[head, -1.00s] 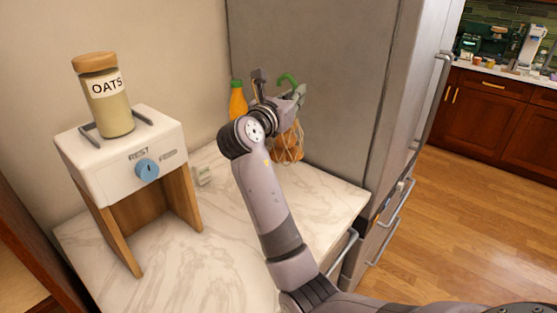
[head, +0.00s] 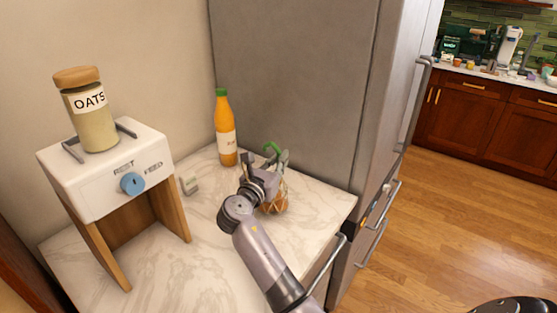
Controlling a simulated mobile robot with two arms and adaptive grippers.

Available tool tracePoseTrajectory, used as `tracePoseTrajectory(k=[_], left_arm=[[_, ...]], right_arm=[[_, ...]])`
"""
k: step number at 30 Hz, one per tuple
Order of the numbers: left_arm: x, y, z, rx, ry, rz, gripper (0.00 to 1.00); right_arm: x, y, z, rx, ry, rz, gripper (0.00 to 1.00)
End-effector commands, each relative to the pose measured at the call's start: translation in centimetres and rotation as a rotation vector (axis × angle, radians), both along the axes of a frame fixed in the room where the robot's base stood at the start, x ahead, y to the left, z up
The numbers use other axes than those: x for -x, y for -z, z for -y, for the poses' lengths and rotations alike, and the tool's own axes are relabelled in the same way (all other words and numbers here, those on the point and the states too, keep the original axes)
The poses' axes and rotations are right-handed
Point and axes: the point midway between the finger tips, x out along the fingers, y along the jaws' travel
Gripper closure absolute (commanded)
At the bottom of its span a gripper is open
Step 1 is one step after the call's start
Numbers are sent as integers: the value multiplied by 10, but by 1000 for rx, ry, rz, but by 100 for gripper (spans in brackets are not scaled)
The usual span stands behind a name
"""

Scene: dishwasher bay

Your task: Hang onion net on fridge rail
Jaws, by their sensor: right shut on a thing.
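The onion net (head: 276,202) holds brown onions in pale mesh and has a green loop (head: 274,150) at its top. It shows behind and below my right gripper (head: 274,165), which is shut on the net near the loop. The gripper and wrist hide part of the net. I cannot tell whether its bottom touches the counter. The grey fridge (head: 295,80) stands behind, and its bare side faces the counter. Long bar handles show on its front, such as the upper one (head: 417,100). I see no separate rail on the side panel. My left gripper is out of view.
The marble counter (head: 310,215) is mostly clear in front of the fridge. An orange juice bottle (head: 226,130) stands near the back corner. A white stand (head: 105,170) with wooden legs bears an oats jar (head: 90,112).

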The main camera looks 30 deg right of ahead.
Motion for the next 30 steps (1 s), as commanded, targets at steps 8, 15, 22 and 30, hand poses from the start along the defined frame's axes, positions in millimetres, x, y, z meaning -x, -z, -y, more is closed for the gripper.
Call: tracePoseTrajectory(k=[8, 15, 22, 30], left_arm=[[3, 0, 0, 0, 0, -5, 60], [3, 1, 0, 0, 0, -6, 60], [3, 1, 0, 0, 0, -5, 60], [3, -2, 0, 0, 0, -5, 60]], right_arm=[[0, -2, 0, 2, 0, 5, 100], [0, 2, 0, -1, 0, 1, 79], [0, 2, 0, -1, 0, 1, 71], [1, -1, -3, -1, -1, -1, 71]])
